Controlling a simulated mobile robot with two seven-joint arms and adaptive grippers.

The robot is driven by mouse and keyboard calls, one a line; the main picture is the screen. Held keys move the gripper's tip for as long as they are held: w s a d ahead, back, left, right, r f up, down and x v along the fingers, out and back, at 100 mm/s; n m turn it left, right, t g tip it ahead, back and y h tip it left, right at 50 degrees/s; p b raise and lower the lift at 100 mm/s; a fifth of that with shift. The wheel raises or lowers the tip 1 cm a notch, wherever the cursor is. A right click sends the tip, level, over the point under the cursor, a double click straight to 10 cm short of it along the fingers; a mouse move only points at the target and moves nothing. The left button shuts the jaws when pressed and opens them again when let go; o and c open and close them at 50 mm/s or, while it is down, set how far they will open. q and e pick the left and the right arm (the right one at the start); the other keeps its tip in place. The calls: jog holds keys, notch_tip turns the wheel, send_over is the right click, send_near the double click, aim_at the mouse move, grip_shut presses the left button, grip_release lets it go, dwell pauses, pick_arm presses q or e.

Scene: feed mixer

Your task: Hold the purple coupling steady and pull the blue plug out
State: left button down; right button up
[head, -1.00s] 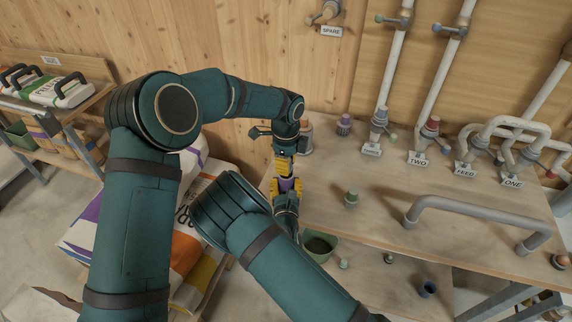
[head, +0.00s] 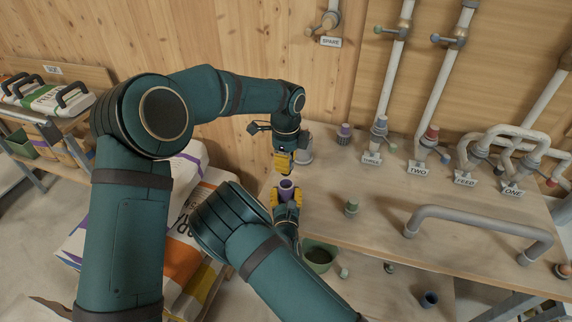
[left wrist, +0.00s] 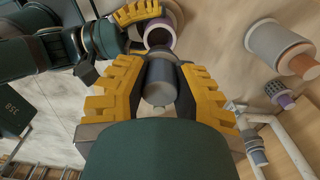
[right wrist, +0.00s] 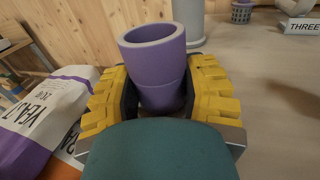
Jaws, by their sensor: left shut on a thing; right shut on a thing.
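The purple coupling (head: 287,186) is shut in my right gripper (head: 286,199). In the right wrist view the coupling (right wrist: 155,62) stands slightly tilted between the yellow fingers (right wrist: 160,100), its open top empty. My left gripper (head: 283,163) is just above it, apart from it. In the left wrist view my left gripper (left wrist: 160,90) is shut on the blue plug (left wrist: 160,78), which looks dark grey-blue. The coupling's open mouth (left wrist: 160,36) shows beyond the plug, with a gap between them. The plug is mostly hidden by the fingers in the head view.
A green-topped fitting (head: 351,208) and a grey pipe handle (head: 480,224) are on the bench (head: 390,195). A grey cylinder (head: 304,149) stands behind my left gripper. Feed sacks lie at left.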

pick_arm(q)
jog(key=shift+r, duration=0.15)
pick_arm(e)
jog(key=o, duration=1.3)
pick_arm(q)
jog(key=shift+d, duration=0.1)
pick_arm(e)
jog(key=s, duration=0.8)
jog(key=shift+a, duration=0.1)
